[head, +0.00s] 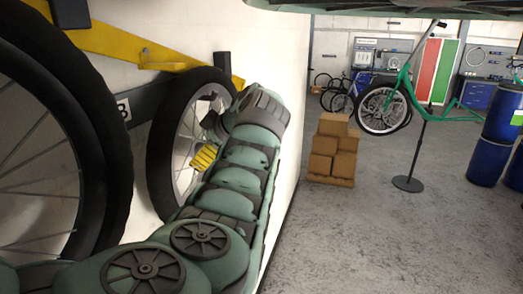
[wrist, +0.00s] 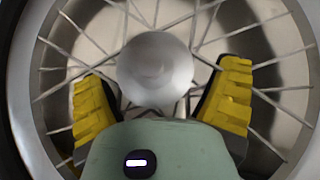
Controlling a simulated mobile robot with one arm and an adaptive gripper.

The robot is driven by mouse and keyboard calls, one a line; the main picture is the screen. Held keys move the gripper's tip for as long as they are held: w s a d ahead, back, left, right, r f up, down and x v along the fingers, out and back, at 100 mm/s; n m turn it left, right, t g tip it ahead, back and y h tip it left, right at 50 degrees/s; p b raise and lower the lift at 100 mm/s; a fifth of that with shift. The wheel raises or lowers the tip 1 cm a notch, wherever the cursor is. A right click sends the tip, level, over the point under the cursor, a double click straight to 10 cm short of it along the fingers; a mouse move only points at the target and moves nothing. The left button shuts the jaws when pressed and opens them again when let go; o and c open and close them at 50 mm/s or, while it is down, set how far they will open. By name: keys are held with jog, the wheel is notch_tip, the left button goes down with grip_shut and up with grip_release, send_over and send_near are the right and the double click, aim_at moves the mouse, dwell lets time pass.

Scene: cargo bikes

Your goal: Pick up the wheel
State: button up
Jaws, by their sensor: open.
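A spoked wheel with a black tyre (head: 160,150) hangs upright at the wall in the head view, partly hidden by my arm. My gripper (head: 207,157) is at this wheel, with a yellow finger pad showing in front of the spokes. In the wrist view, the wheel's round silver hub (wrist: 155,68) lies between the two yellow fingers of my gripper (wrist: 162,85). The fingers are apart, one on each side of the hub, with spokes behind them. I cannot tell whether they touch the spokes.
A larger wheel (head: 112,150) is close at the left. A yellow bracket (head: 130,45) runs along the white wall above. Cardboard boxes (head: 332,155), a green bike (head: 405,85) on a stand and blue barrels (head: 490,145) stand to the right. Grey floor is clear between.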

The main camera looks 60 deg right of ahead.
jog(key=shift+s+d, duration=0.1)
jog(key=c, duration=1.3)
jog(key=shift+c, duration=0.5)
jog(key=shift+r, duration=0.1)
jog(key=shift+r, duration=0.65)
jog(key=s+d+b, duration=0.2)
jog(key=s+b, duration=0.1)
jog(key=s, duration=0.5)
jog(key=s+d+b, duration=0.2)
jog(key=s+b, duration=0.1)
jog(key=s, duration=0.6)
jog(key=shift+d+b, duration=0.4)
